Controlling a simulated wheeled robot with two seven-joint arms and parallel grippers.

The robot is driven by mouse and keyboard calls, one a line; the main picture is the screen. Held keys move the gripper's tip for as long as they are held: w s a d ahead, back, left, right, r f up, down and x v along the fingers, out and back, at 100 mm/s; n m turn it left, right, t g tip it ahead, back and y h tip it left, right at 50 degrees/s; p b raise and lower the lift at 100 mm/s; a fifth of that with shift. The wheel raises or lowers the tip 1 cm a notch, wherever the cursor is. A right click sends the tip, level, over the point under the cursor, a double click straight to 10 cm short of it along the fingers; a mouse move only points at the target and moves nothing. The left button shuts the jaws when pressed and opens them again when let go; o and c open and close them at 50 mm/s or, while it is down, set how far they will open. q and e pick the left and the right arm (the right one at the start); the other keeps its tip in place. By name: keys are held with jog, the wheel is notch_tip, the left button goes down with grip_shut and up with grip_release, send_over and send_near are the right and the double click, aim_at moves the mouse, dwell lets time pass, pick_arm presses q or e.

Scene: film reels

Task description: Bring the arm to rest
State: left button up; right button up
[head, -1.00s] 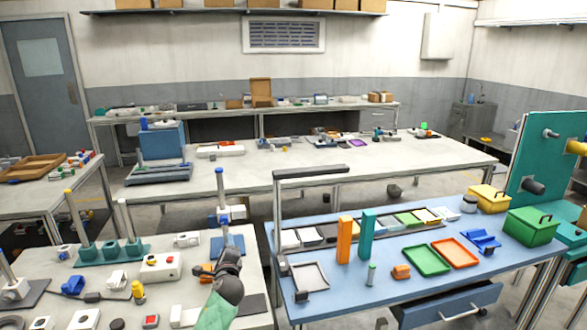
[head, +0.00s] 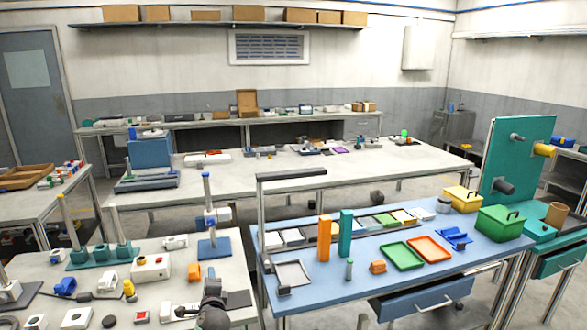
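Behind that block stands a blue-based post (head: 214,249) carrying white and blue parts. My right gripper is not in view.
The left bench also holds a teal base with upright pegs (head: 105,254) and several small parts. A blue table (head: 325,283) with trays, upright blocks, boxes and an open drawer (head: 424,300) stands to the right. A narrow gap separates them.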

pick_arm(q)
jog(key=s+d+f+n+g+h, duration=0.1)
jog(key=s+f+n+g, duration=0.3)
jog(key=s, duration=0.8)
jog(key=s+f+n+g+h, duration=0.15)
jog(key=s+f+n, duration=0.35)
jog(key=s, duration=0.7)
jog(key=s+d+f+n+g+h, duration=0.1)
jog(key=s+f+n+g, duration=0.4)
jog(key=s, duration=0.6)
jog(key=s+d+n+g+h, duration=0.1)
jog(key=s+d+g+h, duration=0.1)
jog(key=s, duration=1.2)
jog(key=s+d+f+g, duration=0.1)
jog(key=d+f, duration=0.1)
jog(key=f, duration=1.3)
jog(key=s+d+f+g, duration=0.1)
jog(key=s+d+f, duration=0.1)
jog(key=f, duration=1.4)
jog(key=shift+s+d+f, duration=0.2)
jog(key=shift+s+d, duration=0.05)
jog(key=shift+d, duration=0.35)
